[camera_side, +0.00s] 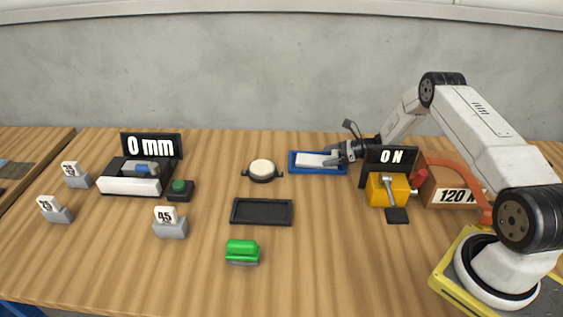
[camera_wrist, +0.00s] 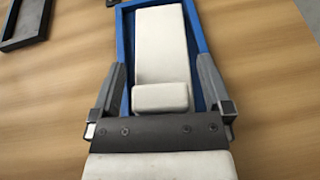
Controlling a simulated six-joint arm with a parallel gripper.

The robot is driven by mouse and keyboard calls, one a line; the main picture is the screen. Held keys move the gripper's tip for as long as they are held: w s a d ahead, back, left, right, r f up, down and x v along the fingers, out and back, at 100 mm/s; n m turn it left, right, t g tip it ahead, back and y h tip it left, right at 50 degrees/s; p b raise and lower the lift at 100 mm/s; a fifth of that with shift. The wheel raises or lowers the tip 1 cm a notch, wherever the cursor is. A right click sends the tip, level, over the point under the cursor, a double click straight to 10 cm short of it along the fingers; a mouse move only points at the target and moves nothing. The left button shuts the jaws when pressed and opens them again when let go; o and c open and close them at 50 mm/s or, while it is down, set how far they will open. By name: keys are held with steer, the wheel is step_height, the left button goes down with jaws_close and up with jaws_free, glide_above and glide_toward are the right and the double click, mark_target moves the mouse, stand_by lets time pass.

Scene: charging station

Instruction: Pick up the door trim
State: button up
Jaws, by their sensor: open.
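The door trim (camera_side: 312,160) is a flat white piece lying in a blue tray (camera_side: 318,172) at the back of the table. In the wrist view the white trim (camera_wrist: 158,45) lies lengthwise in the blue tray (camera_wrist: 126,35), with a small raised white block at its near end. My gripper (camera_side: 338,154) is low at the tray's right end in the side view. In the wrist view my gripper (camera_wrist: 162,72) is open, one finger on either side of the trim's near end. Nothing is held. Whether the fingers touch the tray is unclear.
The "ON" sign (camera_side: 391,156) and yellow block with a lever (camera_side: 380,191) stand close right of my gripper. A round white-topped part (camera_side: 262,170) and empty black tray (camera_side: 261,212) lie to the left. A green block (camera_side: 242,252) is in front. Table front centre-right is clear.

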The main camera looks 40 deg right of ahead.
stand_by(0.4)
steer(key=c, duration=1.3)
steer(key=shift+r, duration=0.15)
steer(key=shift+c, duration=0.2)
step_height(320, 180, up, 10)
